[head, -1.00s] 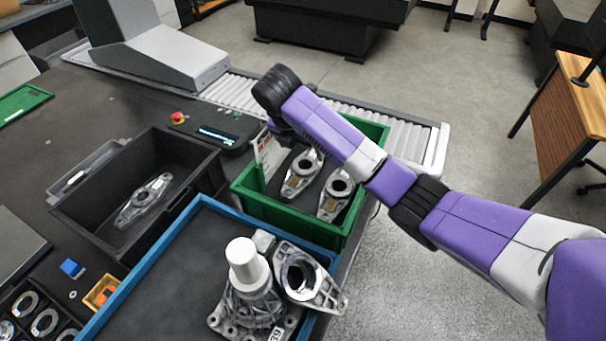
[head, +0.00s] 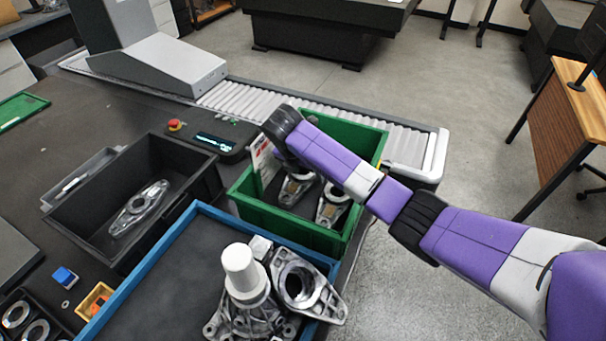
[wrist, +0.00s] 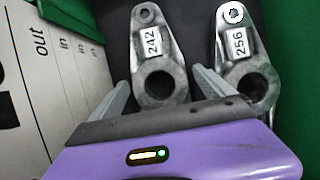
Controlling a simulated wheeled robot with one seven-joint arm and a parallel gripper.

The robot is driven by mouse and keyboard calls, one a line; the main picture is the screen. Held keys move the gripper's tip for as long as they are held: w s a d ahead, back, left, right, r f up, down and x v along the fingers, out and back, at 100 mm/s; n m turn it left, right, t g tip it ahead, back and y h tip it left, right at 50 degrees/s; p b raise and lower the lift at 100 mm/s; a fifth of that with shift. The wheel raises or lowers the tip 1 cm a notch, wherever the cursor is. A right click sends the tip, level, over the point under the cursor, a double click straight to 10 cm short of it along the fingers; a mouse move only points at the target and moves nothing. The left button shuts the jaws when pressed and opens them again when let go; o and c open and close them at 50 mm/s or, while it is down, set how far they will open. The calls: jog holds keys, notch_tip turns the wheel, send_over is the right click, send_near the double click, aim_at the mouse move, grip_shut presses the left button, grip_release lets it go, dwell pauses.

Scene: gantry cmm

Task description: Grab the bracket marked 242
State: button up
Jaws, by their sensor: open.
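The bracket marked 242 (wrist: 153,52) is a grey metal part with a round boss and a labelled arm, lying in the green bin (head: 290,222). In the wrist view it lies between and just ahead of the fingers of my gripper (wrist: 161,78), which is open and empty. The bracket marked 256 (wrist: 240,50) lies beside it on the right, close to my right finger. In the head view, the bracket nearer the card (head: 296,188) appears to be 242, partly under my wrist. My fingers are hidden there, and the labels are unreadable.
A printed card (head: 264,160) stands at the bin's left side. A black bin (head: 75,222) holds another bracket (head: 138,208). A blue-edged tray (head: 180,232) holds a large casting with a white cylinder (head: 240,268). A roller conveyor (head: 405,150) runs behind the green bin.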

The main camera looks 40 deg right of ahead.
jog(key=c, duration=1.9)
grip_shut()
